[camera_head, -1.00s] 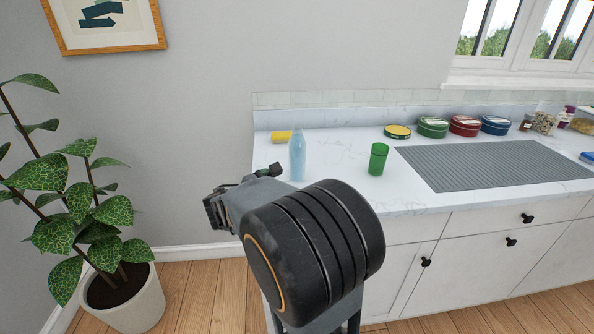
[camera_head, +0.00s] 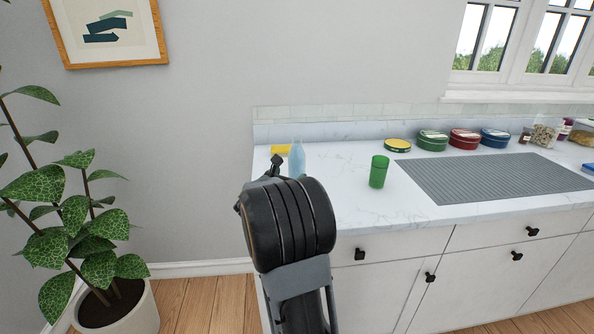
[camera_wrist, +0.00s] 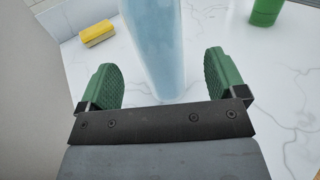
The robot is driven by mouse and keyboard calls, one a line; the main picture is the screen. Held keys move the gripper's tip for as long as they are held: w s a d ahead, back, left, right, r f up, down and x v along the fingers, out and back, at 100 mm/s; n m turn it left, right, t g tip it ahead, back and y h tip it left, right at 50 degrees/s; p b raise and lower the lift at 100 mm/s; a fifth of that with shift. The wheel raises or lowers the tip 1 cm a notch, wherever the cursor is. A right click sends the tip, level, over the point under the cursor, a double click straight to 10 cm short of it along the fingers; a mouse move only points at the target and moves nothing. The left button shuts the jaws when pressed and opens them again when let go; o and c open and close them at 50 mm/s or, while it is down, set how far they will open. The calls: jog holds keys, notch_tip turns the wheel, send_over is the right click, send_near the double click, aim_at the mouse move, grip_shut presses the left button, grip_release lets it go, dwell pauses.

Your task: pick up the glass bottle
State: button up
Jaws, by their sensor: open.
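The glass bottle (camera_head: 297,161) is pale blue and stands upright on the white counter near its left end. My arm hides its lower part in the head view. In the wrist view the bottle (camera_wrist: 156,45) rises between and just beyond the two green finger pads of my gripper (camera_wrist: 160,80). The pads are spread wide, with a gap visible on each side of the bottle. My gripper is open and empty. In the head view only a small dark part of the gripper shows above my arm.
A green cup (camera_head: 379,172) stands to the right of the bottle. A yellow block (camera_head: 281,149) lies behind it at left. A ribbed grey mat (camera_head: 490,178) and several round tins (camera_head: 465,139) are further right. A potted plant (camera_head: 95,220) stands left of the counter.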

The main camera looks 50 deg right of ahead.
aim_at(292, 164)
jog(key=shift+p+x, duration=0.3)
jog(key=shift+x, duration=2.3)
jog(key=shift+c, duration=0.2)
jog(key=shift+r, duration=0.1)
jog(key=c, duration=1.3)
jog(key=shift+r, duration=0.2)
jog(key=shift+r, duration=1.3)
jog(key=s+a+r, duration=0.1)
jog(key=r, duration=0.1)
jog(key=s+a+r, duration=0.1)
jog(key=r, duration=0.1)
jog(key=s+a+r, duration=0.1)
jog(key=s+r, duration=0.1)
jog(key=shift+s+a+r+p, duration=0.1)
jog(key=shift+p, duration=0.25)
jog(key=shift+s+a+r, duration=0.6)
jog(key=shift+s+a, duration=0.2)
jog(key=shift+s, duration=0.3)
jog(key=shift+s+a+r, duration=0.6)
jog(key=shift+s+a, duration=0.25)
jog(key=shift+s, duration=0.25)
jog(key=shift+s+a+r, duration=0.6)
jog(key=shift+s+a, duration=0.2)
jog(key=shift+s, duration=0.35)
